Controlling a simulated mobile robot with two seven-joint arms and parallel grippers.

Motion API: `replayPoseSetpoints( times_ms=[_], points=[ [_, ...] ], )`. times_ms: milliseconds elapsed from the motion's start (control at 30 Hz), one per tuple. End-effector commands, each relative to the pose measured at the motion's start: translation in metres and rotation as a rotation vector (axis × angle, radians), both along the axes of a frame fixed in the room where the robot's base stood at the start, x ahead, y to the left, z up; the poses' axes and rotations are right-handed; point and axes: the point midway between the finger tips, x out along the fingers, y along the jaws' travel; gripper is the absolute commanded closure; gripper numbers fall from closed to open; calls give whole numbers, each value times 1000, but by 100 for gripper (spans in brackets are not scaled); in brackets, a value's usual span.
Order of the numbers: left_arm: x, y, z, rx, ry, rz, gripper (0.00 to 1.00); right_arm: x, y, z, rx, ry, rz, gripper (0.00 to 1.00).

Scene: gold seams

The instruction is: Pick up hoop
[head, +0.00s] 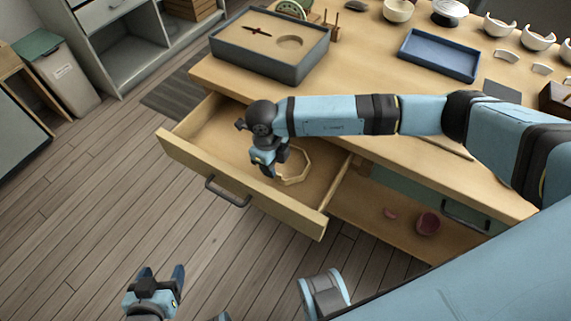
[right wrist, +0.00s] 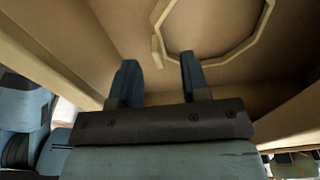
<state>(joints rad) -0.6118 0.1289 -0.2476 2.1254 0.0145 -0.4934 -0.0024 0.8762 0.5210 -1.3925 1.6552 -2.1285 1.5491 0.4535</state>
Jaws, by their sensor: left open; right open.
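The hoop (head: 294,181) is a pale wooden ring with straight-sided segments, lying in the open drawer (head: 245,205). In the right wrist view the hoop (right wrist: 246,43) shows beyond my fingertips, with a small block on its left side; its far part is cut off by the frame. My right gripper (head: 266,170) is open and empty, reaching down into the drawer just left of the hoop, apart from it as far as I can tell. It also shows in the right wrist view (right wrist: 159,62). My left gripper (head: 162,274) is open and empty, low over the floor.
The wooden bench (head: 370,80) holds a grey tray (head: 270,68), a blue tray (head: 440,55) and several white bowls (head: 500,25). The drawer walls stand close around my right gripper. A lower shelf (head: 375,215) carries a reddish cup (head: 428,223).

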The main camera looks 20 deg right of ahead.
Motion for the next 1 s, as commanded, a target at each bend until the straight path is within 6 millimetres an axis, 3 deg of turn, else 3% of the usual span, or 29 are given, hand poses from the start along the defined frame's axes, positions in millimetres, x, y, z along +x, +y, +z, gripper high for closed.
replayPoseSetpoints(
  times_ms=[200,467,667,1000],
  points=[
    [0,0,-4,2,-1,-2,31,-7,-2,-34,0,3,-1,58],
    [0,0,-3,4,-1,-3,31,-7,-3,-38,1,1,0,58],
    [0,0,-3,4,-1,-4,31,-7,-3,-38,1,1,0,100],
    [0,0,-3,3,-1,-3,31,-7,-3,-38,0,1,0,100]
  ],
)
